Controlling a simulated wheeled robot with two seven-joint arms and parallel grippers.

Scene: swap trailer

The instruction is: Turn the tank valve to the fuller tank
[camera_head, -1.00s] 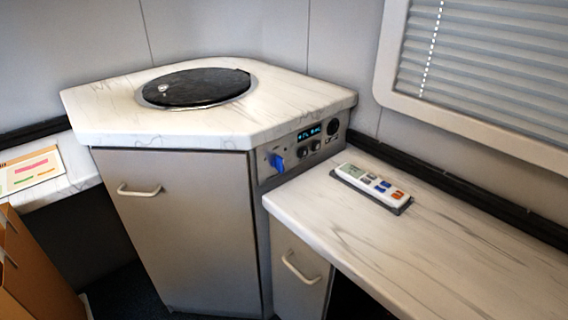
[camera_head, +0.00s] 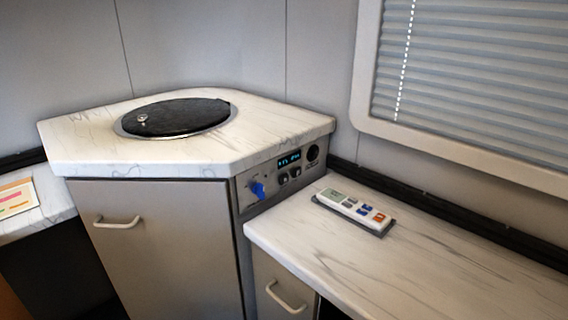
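The blue tank valve handle (camera_head: 257,190) sits on the grey control panel (camera_head: 243,197) on the side of the corner cabinet. A small display (camera_head: 289,160) with glowing blue characters is on the same panel, to the right of the valve. Its characters are too small to read surely. Two dark knobs (camera_head: 289,176) sit below the display, and a round black socket (camera_head: 313,153) is at the panel's right end. Neither of my grippers shows in the head view.
The corner counter (camera_head: 80,139) has a dark round lid (camera_head: 180,117). A remote (camera_head: 352,206) lies in a grey holder on the lower right counter (camera_head: 420,268), which is otherwise clear. A paper with coloured strips (camera_head: 16,198) lies at the left. A blind (camera_head: 470,75) covers the window.

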